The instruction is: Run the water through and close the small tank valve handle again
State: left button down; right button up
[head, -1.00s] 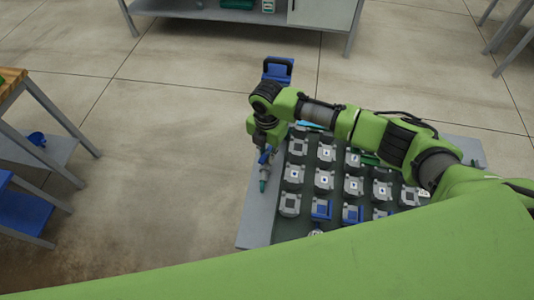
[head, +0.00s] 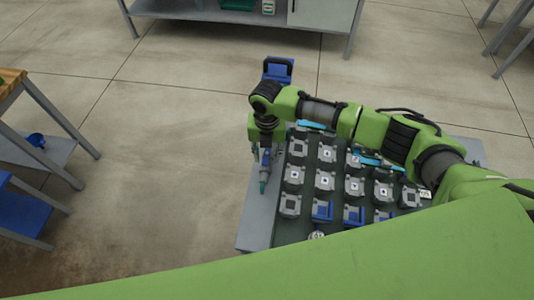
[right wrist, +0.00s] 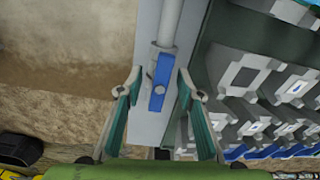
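The small tank valve handle appears to be the blue lever (right wrist: 160,82) on a grey pipe in the right wrist view; it lies in line with the pipe. In the head view a small blue part (head: 266,157) shows at the skid's left edge, partly hidden by my gripper. My right gripper (right wrist: 160,88) is open, with one finger on each side of the lever and gaps visible. It also shows in the head view (head: 264,153), pointing down over the grey left strip. My left gripper is out of view.
The skid carries several grey valve blocks (head: 325,180) right of the gripper, some with blue parts (head: 353,215). A bright blue strip (head: 378,162) shows beneath my arm. A blue box (head: 278,70) stands behind the skid. The floor left of it is clear.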

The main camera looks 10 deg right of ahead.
aim_at(267, 154)
notch_tip(267, 154, up, 10)
jog(key=p, duration=0.9)
jog(key=shift+r, duration=0.1)
dwell(4.5)
